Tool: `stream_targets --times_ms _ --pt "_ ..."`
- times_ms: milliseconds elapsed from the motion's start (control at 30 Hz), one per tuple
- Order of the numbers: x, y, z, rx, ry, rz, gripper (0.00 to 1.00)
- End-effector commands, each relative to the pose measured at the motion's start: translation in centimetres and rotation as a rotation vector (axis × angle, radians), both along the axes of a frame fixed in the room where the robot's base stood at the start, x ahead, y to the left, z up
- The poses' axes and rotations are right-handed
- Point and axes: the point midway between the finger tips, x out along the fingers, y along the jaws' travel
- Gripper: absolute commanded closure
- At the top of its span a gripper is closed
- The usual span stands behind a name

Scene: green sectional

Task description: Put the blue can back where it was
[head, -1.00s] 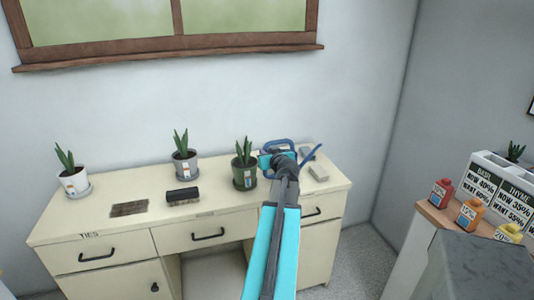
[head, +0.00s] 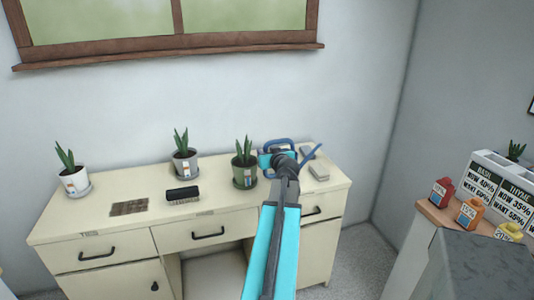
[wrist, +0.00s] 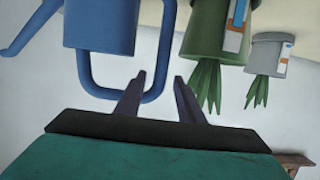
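The blue can is a watering can with a loop handle and a thin spout. In the head view its spout (head: 312,154) shows at the right rear of the desk, while my arm and gripper (head: 277,160) hide most of its body. In the wrist view, which looks upside down, the can (wrist: 100,25) is at upper left with its handle hanging towards my gripper (wrist: 159,78). My gripper is open, with one bar of the handle between its fingertips in the picture. A gap shows on the right side; I cannot tell whether the left finger touches.
A counter with bottles (head: 442,191) stands right.

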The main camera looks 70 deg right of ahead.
Motion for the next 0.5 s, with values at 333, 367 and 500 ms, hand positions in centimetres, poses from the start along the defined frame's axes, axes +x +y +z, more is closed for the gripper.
stream_targets --times_ms 333,367,500 --pt "-1.1 1.4 0.6 -0.002 -0.001 -0.001 0.65" --pt "-1.3 1.6 0.6 -0.001 0.0 -0.001 0.65" --pt "-2.3 2.8 1.0 -0.001 0.0 -0.002 0.65"
